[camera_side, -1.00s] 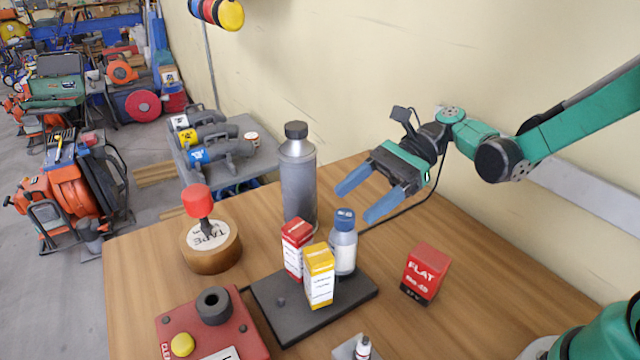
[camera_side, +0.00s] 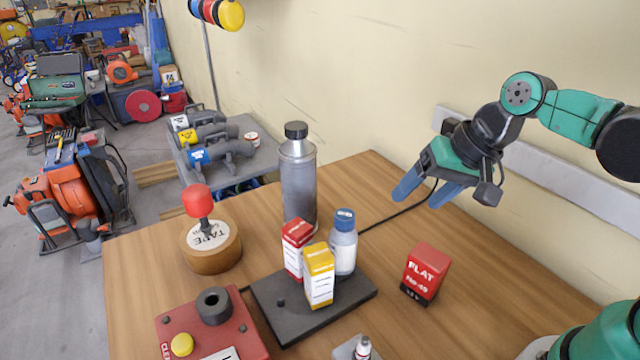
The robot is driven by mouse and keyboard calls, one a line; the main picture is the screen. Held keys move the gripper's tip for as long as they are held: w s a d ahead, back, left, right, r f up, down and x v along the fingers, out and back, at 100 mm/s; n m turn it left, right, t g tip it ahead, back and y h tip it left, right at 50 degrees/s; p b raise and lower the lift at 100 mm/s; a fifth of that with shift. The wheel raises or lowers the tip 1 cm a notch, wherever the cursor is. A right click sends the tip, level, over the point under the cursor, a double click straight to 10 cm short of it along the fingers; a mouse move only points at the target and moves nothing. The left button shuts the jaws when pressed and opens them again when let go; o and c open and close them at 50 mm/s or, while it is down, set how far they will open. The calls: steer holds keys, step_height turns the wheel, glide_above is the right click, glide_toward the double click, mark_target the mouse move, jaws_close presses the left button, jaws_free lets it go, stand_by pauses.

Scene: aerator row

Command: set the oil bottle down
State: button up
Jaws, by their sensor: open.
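A small clear bottle with a blue cap (camera_side: 343,248) stands upright on the dark plate (camera_side: 335,318), behind the yellow box; its lower left is partly hidden. A tall grey bottle with a black cap (camera_side: 298,185) stands upright on the table behind the red-and-white box. I cannot tell from labels which one is the oil bottle. My gripper (camera_side: 417,199) is open and empty, above the table's back right side. Its blue fingers point down and left, apart from both bottles.
A red-and-white box (camera_side: 295,248) and a yellow box (camera_side: 318,275) stand on the plate. A tape roll (camera_side: 212,250) and a red control box (camera_side: 200,335) are at left. A black cable crosses the table behind.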

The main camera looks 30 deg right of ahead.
steer(key=n, duration=0.1)
steer(key=d+n+t+h, duration=0.1)
steer(key=n, duration=0.1)
steer(key=n+t+h, duration=0.1)
steer(key=n, duration=0.1)
steer(key=shift+s+d+r, duration=0.2)
steer(key=shift+s, duration=0.1)
